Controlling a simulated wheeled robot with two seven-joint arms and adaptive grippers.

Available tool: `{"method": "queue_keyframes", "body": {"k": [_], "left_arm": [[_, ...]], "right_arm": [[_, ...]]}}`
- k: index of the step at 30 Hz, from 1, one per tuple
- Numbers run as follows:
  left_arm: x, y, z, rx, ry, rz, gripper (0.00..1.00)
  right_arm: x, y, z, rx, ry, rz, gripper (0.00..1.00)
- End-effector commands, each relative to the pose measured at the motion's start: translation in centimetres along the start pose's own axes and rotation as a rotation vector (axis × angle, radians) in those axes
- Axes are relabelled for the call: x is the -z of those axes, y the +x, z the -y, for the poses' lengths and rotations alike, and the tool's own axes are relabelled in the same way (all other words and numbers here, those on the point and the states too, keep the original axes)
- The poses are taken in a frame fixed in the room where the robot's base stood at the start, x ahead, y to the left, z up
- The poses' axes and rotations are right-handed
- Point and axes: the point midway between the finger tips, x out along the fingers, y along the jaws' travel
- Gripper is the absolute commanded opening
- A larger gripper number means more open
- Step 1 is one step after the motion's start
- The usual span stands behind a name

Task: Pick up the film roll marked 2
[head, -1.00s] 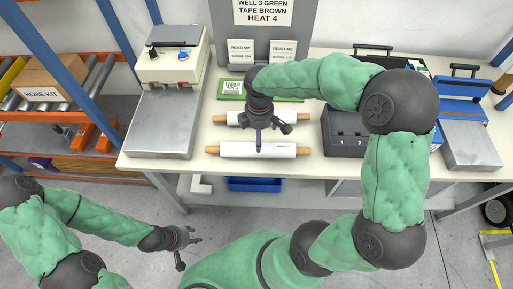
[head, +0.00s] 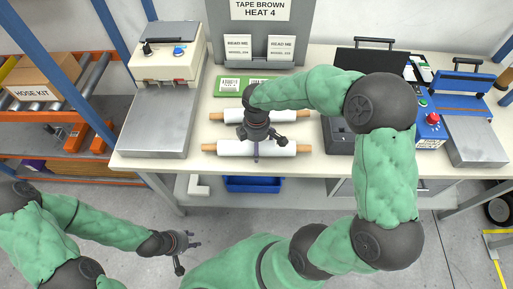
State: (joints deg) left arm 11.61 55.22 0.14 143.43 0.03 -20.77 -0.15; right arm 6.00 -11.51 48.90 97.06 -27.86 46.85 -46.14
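Two white film rolls with wooden end handles lie crosswise on the bench: a rear roll (head: 232,115) and a front roll (head: 225,148). I cannot read a number on either. My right gripper (head: 262,139) is over the front roll, with its fingers spread and nothing seen between them. It hides the middle of both rolls. I cannot tell whether it touches the front roll. My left gripper (head: 187,254) is low, in front of the bench, with its fingers apart and empty.
A green board (head: 222,82) and two READ ME cards (head: 238,47) are behind the rolls. A metal-topped scale (head: 155,135) stands left, a dark box (head: 340,140) right, partly behind my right arm. A blue bin (head: 252,184) sits below the bench.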

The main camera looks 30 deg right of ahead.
Motion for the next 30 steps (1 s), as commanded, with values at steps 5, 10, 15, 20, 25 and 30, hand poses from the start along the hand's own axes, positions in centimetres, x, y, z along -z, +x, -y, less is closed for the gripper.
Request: {"method": "queue_keyframes", "body": {"k": [5, 10, 15, 20, 25, 30], "left_arm": [[0.0, 0.0, 0.0, 0.000, 0.000, 0.000, 0.40], [0.0, 0.0, 0.0, 0.000, 0.000, 0.000, 0.40], [0.0, -0.1, 0.0, 0.000, 0.000, 0.000, 0.40], [0.0, -0.6, -0.2, 0.000, 0.000, 0.000, 0.40], [-0.1, -1.8, -0.7, 0.000, 0.000, 0.000, 0.40], [-0.1, -3.5, -1.2, 0.000, 0.000, 0.000, 0.40]], "right_arm": [[0.0, 0.0, 0.0, 0.000, 0.000, 0.000, 0.43], [0.0, -0.1, 0.0, -0.001, 0.000, 0.000, 0.17], [0.0, -0.1, 0.0, -0.001, 0.000, 0.000, 0.17], [0.0, -1.4, -0.1, -0.002, 0.000, 0.000, 0.16], [0.1, -4.5, 0.8, -0.002, -0.003, -0.001, 0.16], [0.0, -8.1, 3.6, -0.004, -0.003, -0.003, 0.16]]}}
